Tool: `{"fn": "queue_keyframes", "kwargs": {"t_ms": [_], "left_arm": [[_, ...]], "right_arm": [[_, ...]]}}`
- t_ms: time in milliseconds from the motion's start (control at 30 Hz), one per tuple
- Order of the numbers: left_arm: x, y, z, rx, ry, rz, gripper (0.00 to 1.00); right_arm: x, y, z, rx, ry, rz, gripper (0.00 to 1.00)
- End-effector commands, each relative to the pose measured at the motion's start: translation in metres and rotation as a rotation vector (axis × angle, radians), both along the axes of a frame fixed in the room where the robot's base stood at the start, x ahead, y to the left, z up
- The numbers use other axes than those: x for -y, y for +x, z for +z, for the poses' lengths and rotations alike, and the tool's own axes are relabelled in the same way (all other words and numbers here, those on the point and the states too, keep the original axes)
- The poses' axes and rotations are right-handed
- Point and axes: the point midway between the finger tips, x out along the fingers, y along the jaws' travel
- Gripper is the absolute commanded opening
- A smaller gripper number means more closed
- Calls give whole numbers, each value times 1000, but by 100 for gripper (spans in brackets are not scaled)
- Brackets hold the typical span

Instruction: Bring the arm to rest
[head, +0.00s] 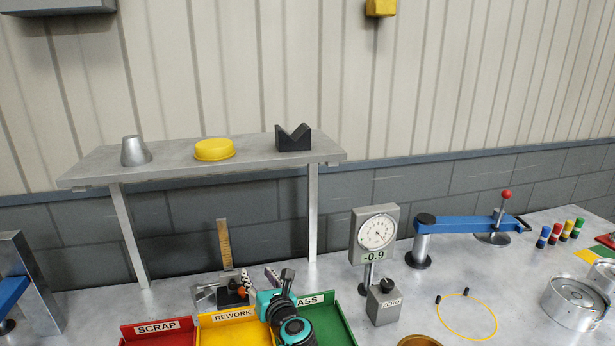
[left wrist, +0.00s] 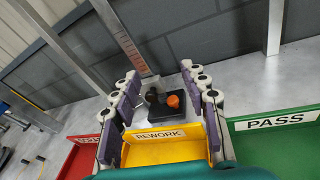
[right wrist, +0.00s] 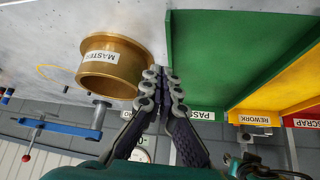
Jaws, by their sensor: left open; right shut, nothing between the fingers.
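My left gripper (head: 259,279) is over the back of the yellow REWORK bin (head: 228,316) in the head view. In the left wrist view its fingers (left wrist: 164,82) are spread, with nothing held between them. A black block with an orange knob (left wrist: 173,101) shows beyond the gap. My right gripper (right wrist: 162,72) is shut and empty in the right wrist view. Its tips appear between a brass MASTER ring (right wrist: 120,68) and the green PASS bin (right wrist: 208,60); whether they touch either is unclear. I cannot make out the right gripper in the head view.
A red SCRAP bin (head: 158,335) stands left of the REWORK bin. A shelf (head: 250,153) stands behind the bins. A dial gauge (head: 376,232), a blue-armed fixture (head: 465,224) and a yellow loop (head: 468,316) are to the right. Some bare bench lies between them.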

Motion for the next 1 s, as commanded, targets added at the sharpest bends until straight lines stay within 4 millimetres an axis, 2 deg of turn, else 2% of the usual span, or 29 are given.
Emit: {"fn": "queue_keyframes", "kwargs": {"t_ms": [33, 100, 133, 200, 300, 367, 467, 600, 733, 800, 900, 933, 1000], "left_arm": [[-1, -2, 35, 20, 148, -85, 44], [9, -6, 80, 35, 403, -222, 44], [15, -10, 94, 35, 518, -278, 44], [32, -24, 118, 21, 786, -405, 44], [55, -52, 124, -36, 1178, -584, 44], [66, -73, 114, -89, 1411, -694, 44], [70, -114, 76, -213, 1785, -888, 44], [44, -182, 4, -435, 2216, -1191, 44], [9, -235, -44, -615, 2437, -1437, 44], [-9, -257, -60, -691, 2505, -1542, 44], [-26, -278, -74, -763, 2556, -1650, 44], [-29, -282, -77, 770, -2538, 1653, 44], [-34, -288, -80, 776, -2499, 1650, 44]], "right_arm": [[0, 0, 0, 0, 0, 0, 0], [0, 0, 0, 0, 0, 0, 0], [0, 0, 0, 0, 0, 0, 0], [0, 0, 0, 0, 0, 0, 0], [0, 0, 0, 0, 0, 0, 0], [0, 0, 0, 0, 0, 0, 0], [0, 0, 0, 0, 0, 0, 0], [0, 0, 0, 0, 0, 0, 0], [0, 0, 0, 0, 0, 0, 0], [0, 0, 0, 0, 0, 0, 0], [0, 0, 0, 0, 0, 0, 0], [0, 0, 0, 0, 0, 0, 0], [0, 0, 0, 0, 0, 0, 0]]}}
